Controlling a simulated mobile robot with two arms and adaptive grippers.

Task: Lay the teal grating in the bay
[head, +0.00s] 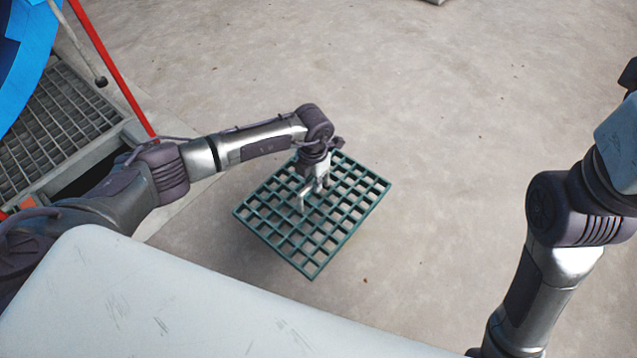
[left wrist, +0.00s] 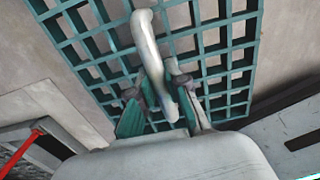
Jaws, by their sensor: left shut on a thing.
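The teal grating (head: 345,212) is a rectangular open grid with a pale bar-shaped handle on top, in the middle of the head view. My left gripper (head: 312,188) is above its middle and shut on the handle. In the left wrist view the pale curved handle (left wrist: 148,45) runs between the fingers (left wrist: 165,98), with the teal grid (left wrist: 235,60) behind it. The grating's height over the floor is hard to tell. A dark opening (head: 88,176), possibly the bay, shows at the left, partly hidden by my left arm. My right gripper is out of view.
A grey metal walkway grating (head: 55,120) lies at the left, with a red rail (head: 108,65) and a blue curved body (head: 25,50) beside it. The concrete floor (head: 450,100) around the teal grating is mostly clear.

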